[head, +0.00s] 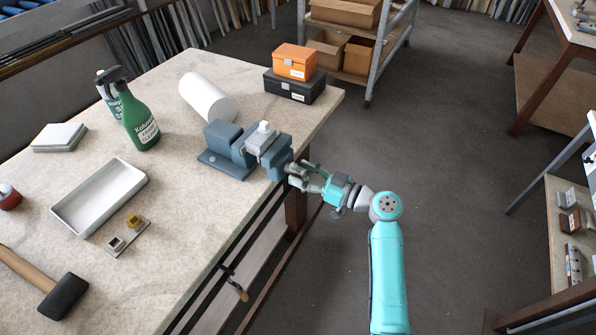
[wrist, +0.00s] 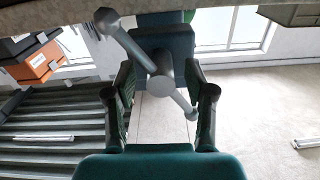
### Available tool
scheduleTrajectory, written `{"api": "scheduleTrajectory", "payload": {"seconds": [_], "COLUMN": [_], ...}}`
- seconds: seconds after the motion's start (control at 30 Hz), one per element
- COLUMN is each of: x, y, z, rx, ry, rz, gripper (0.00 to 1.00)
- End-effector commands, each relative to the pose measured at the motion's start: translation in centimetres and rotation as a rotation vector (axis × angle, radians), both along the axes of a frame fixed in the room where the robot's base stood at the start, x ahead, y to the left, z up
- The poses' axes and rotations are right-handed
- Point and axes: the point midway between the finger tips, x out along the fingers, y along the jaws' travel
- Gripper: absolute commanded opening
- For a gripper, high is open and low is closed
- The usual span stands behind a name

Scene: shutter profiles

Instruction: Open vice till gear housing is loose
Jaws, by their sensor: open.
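The blue-grey vice (head: 228,160) stands at the table's right edge, with the grey gear housing (head: 262,138) between its jaws. The housing has a white top piece and sits upright. The vice's grey handle (head: 296,172) faces my gripper (head: 308,175). In the wrist view, the vice (wrist: 165,42) is straight ahead. The handle bar (wrist: 128,44) slants from upper left to lower right through a round hub. My gripper (wrist: 161,76) is open, with one finger on each side of the hub and lower bar. I cannot tell whether the fingers touch it. The housing is hidden in the wrist view.
An orange box (head: 294,61) sits on a black case (head: 293,87). A white tray (head: 100,197) and a mallet (head: 63,295) lie nearer.

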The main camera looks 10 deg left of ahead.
Motion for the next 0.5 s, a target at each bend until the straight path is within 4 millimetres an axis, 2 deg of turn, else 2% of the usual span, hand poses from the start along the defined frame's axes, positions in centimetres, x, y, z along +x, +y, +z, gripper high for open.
{"api": "scheduleTrajectory", "payload": {"seconds": [0.17,0.47,0.5], "x": [0.45,0.56,0.56], "y": [1.33,1.51,1.51], "z": [0.04,0.02,0.01], "rx": [0.0,0.0,0.0], "ry": [0.0,0.0,0.0], "rz": [0.001,-0.001,-0.001], "gripper": [0.54,0.54,0.52]}}
